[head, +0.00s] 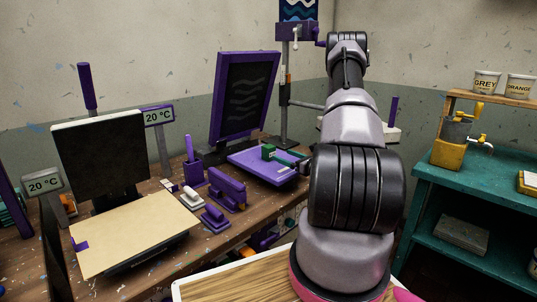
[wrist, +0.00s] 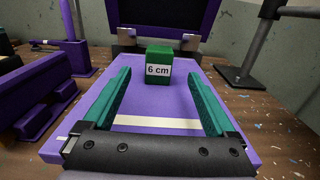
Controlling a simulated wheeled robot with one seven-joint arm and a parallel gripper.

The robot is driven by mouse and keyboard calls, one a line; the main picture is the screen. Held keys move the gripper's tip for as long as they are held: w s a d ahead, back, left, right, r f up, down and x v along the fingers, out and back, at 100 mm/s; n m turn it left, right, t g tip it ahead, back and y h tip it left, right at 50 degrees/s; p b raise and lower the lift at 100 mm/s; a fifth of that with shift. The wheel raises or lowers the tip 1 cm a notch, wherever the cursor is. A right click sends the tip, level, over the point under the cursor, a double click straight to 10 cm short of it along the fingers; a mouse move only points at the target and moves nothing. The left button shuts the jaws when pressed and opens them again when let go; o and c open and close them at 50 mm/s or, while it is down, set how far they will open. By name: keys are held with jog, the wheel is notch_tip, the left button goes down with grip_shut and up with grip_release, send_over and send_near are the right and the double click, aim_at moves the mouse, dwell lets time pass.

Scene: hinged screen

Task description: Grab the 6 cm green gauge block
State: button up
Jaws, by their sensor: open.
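The green gauge block (wrist: 158,57), with a white "6 cm" label on its front, stands upright on the purple platen (wrist: 157,106) of the hinged screen press. In the head view the block (head: 268,152) sits on the purple platen (head: 248,166), partly beside my gripper's fingers. My gripper (wrist: 160,76) is open and empty, its two teal fingers low over the platen. The block lies between the lines of the fingers, just beyond or near their tips; I see no contact. In the head view my arm hides part of the platen's right side.
The raised purple screen frame (head: 243,97) stands behind the block, held by metal hinge clamps (wrist: 190,42). A purple rack-like piece (wrist: 45,100) stands left of the platen. A dark post (wrist: 253,45) rises at the right. The platen around the block is clear.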

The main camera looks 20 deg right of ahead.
aim_at(273, 151)
jog(key=x, duration=0.9)
jog(key=shift+w, duration=0.2)
jog(key=shift+a, duration=0.1)
grip_shut()
